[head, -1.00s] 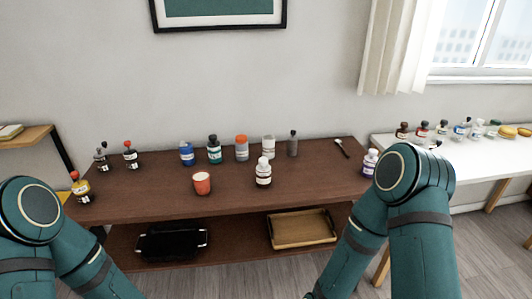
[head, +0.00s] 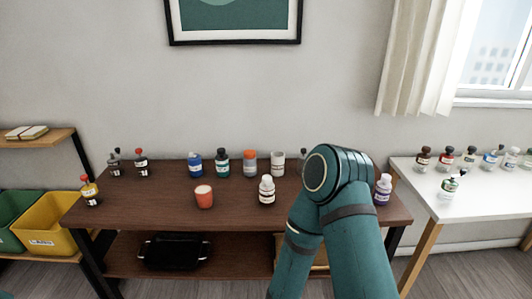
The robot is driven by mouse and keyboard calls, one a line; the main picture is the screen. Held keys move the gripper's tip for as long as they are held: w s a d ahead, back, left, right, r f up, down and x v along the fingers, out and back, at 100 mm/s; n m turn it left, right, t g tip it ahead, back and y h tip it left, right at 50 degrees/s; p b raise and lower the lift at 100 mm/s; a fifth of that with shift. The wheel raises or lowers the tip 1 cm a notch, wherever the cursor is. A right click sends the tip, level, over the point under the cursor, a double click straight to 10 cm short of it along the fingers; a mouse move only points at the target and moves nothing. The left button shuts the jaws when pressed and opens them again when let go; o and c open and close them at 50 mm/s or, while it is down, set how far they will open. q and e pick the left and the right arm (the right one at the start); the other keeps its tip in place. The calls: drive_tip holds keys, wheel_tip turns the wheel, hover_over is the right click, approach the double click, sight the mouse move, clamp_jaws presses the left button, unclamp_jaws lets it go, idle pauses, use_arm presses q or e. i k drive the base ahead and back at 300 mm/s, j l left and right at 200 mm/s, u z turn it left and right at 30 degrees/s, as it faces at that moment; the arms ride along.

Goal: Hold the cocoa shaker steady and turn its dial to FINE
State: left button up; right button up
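I cannot tell from labels which container is the cocoa shaker. A white bottle with a dark label (head: 266,191) stands upright near the front middle of the brown table. Behind it stand a grey canister with an orange lid (head: 250,164), a whitish canister (head: 278,164), a green bottle (head: 222,164) and a blue one (head: 195,166). No dial or setting mark is legible. My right arm rises in front of the table's right part, but its gripper is not visible.
An orange-red cup (head: 204,197) stands left of the white bottle. Small bottles stand at the table's left end, and a purple one (head: 383,189) at its right. A black tray (head: 174,252) lies on the lower shelf. A white table (head: 475,203) with several bottles is at right.

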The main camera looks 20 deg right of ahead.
sight(267, 185)
drive_tip(key=l+u, duration=0.15)
drive_tip(key=l, duration=0.3)
drive_tip(key=k+l+u, duration=0.2)
drive_tip(key=l, duration=0.3)
drive_tip(key=k+l, duration=0.1)
drive_tip(key=l, duration=0.35)
drive_tip(key=k+l, duration=0.1)
drive_tip(key=l, duration=0.4)
drive_tip(key=u, duration=0.05)
